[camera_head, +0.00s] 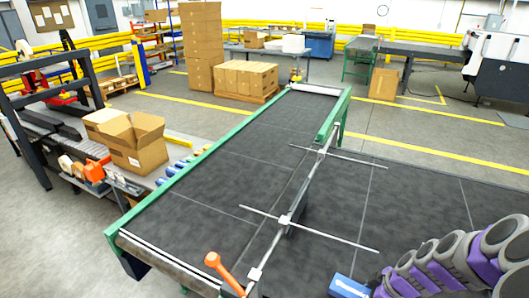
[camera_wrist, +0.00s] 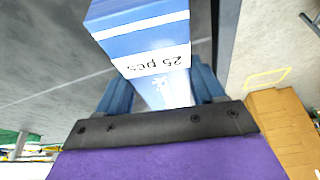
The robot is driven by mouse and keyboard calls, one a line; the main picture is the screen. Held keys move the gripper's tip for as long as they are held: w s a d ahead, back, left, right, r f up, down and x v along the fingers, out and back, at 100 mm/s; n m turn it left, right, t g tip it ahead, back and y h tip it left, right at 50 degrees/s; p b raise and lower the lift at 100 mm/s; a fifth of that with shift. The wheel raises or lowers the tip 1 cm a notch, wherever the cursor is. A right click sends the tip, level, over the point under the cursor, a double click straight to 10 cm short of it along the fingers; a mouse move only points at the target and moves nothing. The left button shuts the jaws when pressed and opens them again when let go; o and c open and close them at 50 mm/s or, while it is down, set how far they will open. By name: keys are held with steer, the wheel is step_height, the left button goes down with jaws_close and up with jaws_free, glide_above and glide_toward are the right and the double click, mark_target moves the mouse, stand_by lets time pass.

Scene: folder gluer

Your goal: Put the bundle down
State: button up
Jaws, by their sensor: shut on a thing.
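My gripper (camera_wrist: 162,88) is shut on a blue bundle (camera_wrist: 140,42) with a white band and a label reading "25 pcs". The bundle sits between the two blue fingers and extends past them in the wrist view. In the head view the bundle (camera_head: 349,287) shows as a small blue block at the bottom edge, beside my purple and grey arm. It appears over the dark belt table (camera_head: 215,165), but I cannot tell whether it touches the surface. The lower part of the bundle is cut off by the frame.
A metal rod (camera_head: 300,205) with crossbars runs along the belt, with an orange handle (camera_head: 212,260) at the near end. Open cartons (camera_head: 138,142) stand on a side table at left. Stacked cartons (camera_head: 245,78) stand behind. The left belt section is clear.

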mark_target(344, 278)
steer(key=w+a+r+m, duration=0.1)
steer(key=w, duration=0.1)
steer(key=w+a+m+t+h, duration=0.1)
steer(key=w+a+m, duration=0.1)
steer(key=w+a+r+m, duration=0.1)
steer(key=w+a+m, duration=0.1)
steer(key=shift+w+a+r, duration=0.1)
steer(key=shift+a+r, duration=0.15)
steer(key=shift+r, duration=0.1)
steer(key=w+a+r+m+h, duration=0.2)
steer(key=w+a+r+m, duration=0.2)
steer(key=a, duration=0.5)
steer(key=shift+w+a+r+m+t+h, duration=0.3)
steer(key=shift+w+m+t, duration=0.1)
steer(key=shift+w+m, duration=0.55)
steer(key=shift+d+f, duration=0.1)
